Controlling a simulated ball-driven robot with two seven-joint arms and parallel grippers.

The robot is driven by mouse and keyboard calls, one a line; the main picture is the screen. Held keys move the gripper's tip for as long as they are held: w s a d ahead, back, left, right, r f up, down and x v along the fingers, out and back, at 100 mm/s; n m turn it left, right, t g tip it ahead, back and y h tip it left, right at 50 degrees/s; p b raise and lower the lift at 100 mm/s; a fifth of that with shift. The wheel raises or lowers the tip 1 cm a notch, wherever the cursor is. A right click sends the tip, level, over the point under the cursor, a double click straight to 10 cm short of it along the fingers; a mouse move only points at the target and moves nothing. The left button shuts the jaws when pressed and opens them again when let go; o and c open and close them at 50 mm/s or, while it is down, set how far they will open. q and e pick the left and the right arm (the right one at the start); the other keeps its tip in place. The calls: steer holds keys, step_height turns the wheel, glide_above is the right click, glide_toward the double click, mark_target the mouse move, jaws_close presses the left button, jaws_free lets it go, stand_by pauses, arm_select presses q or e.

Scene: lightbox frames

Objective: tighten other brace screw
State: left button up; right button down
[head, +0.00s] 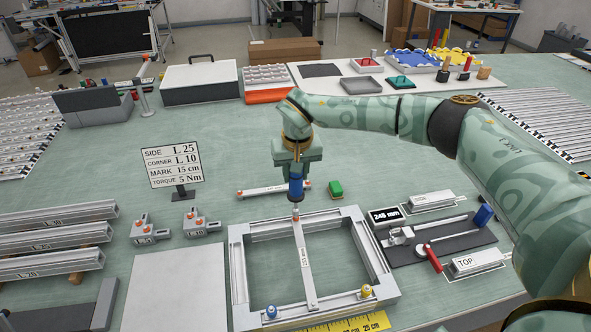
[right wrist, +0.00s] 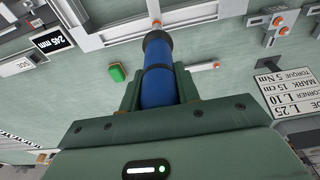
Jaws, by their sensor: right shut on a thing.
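My right gripper (head: 297,172) is shut on a blue torque driver (head: 296,187), which points down. In the right wrist view the blue driver (right wrist: 158,75) sits between the jaws. Its tip is at the far end of the brace (head: 305,262), over the far rail of the aluminium frame (head: 262,229); I cannot tell whether it is seated on the screw, which it hides. The brace spans the frame from the far rail to the near rail, with its other end at the near rail. My left gripper is not in view.
A green block (head: 336,188) and a loose profile (head: 274,190) lie behind the frame. A grey measuring fixture (head: 435,243) with a red handle stands right. A sign (head: 172,163), two corner pieces and a pale panel (head: 175,288) are left. Two small knobs sit on the near rail.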

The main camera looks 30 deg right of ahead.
mark_target(296, 189)
steer(key=shift+r+p, duration=0.1)
steer(key=shift+p, duration=0.55)
stand_by(0.8)
steer(key=shift+f+b, duration=0.65)
steer(key=shift+f, duration=0.55)
stand_by(0.8)
steer(key=shift+s+a+f, duration=0.1)
steer(key=shift+s+f, duration=0.15)
steer(key=shift+f, duration=0.05)
stand_by(2.4)
stand_by(1.1)
